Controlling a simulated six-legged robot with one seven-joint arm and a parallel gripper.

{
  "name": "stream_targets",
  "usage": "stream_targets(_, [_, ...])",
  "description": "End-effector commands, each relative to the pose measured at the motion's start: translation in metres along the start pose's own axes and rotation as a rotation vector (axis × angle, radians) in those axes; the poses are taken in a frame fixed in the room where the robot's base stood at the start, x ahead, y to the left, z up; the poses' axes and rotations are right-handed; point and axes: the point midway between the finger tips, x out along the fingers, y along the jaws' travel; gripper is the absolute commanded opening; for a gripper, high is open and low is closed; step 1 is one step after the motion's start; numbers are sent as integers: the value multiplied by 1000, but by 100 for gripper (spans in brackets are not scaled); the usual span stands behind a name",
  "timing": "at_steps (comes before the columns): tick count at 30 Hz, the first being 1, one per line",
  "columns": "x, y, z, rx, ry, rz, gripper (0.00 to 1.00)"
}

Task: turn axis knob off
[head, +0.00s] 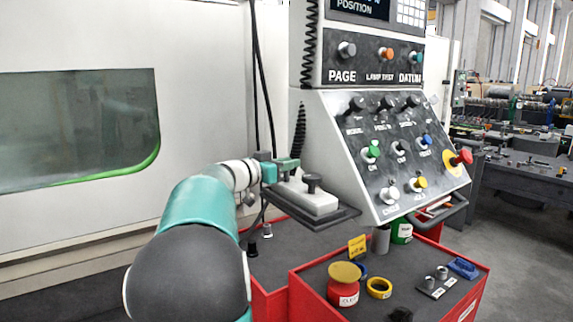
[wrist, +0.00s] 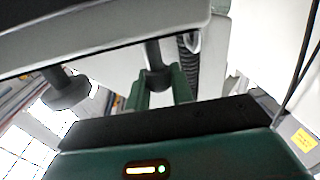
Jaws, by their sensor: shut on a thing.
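A pale hand-held control box (head: 308,198) lies on a dark shelf (head: 330,217) that juts out beside the sloped control panel. A dark knob (head: 312,181) stands up from the box's near right part and is free; it also shows at the left in the wrist view (wrist: 68,92). My gripper (head: 288,164) is at the box's far left end. In the wrist view, my green fingers (wrist: 160,88) are closed around a second dark knob (wrist: 154,55) on the box. In the head view that knob is mostly hidden by the fingers. Its pointer and label cannot be read.
The sloped panel (head: 343,150) with several coloured knobs and a red emergency button (head: 461,157) stands right of my gripper. A coiled black cable (head: 298,135) hangs close by. Below, a red cart (head: 300,290) holds tapes and small parts.

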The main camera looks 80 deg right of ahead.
Motion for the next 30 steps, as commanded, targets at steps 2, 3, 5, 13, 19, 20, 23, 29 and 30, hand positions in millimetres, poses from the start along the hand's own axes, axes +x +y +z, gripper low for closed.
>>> stream_targets(2, [-1,1,-1,2,2,-32,0])
stream_targets(3, [-1,0,-1,1,2,-42,0])
stream_targets(5, [-1,0,-1,1,2,-50,0])
stream_targets(13, [0,0,-1,1,2,-50,26])
stream_targets(19, [0,0,-1,1,2,-49,43])
stream_targets(20, [0,0,0,1,2,-49,43])
stream_targets(23, [-1,0,0,1,1,-49,43])
stream_targets(29, [-13,0,-1,2,1,-50,43])
stream_targets(30, [-19,0,-1,1,1,-52,43])
